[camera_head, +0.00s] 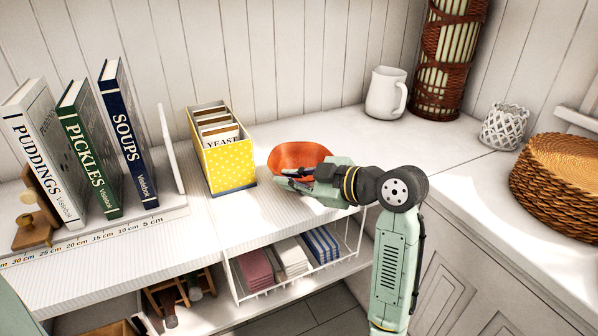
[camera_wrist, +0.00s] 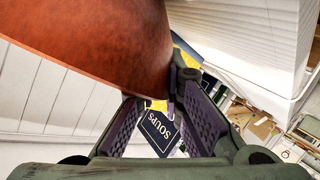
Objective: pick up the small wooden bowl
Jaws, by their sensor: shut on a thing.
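The small wooden bowl (camera_head: 300,155) is reddish-orange and sits behind my gripper, over the white counter, right of the yellow box. My gripper (camera_head: 292,180) reaches in from the right at the bowl's near side and is shut on its rim. In the wrist view the bowl (camera_wrist: 95,40) fills the upper left, large and close, with its edge at the fingertips (camera_wrist: 172,88). The gripper hides the bowl's near lower part. I cannot tell whether the bowl touches the counter.
A yellow dotted card box (camera_head: 230,165) stands left of the bowl. Several upright books (camera_head: 128,135) are further left. A white pitcher (camera_head: 385,93) is behind at right, and a wicker basket (camera_head: 555,200) is far right. A wire basket (camera_head: 295,270) hangs below. Counter behind the bowl is clear.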

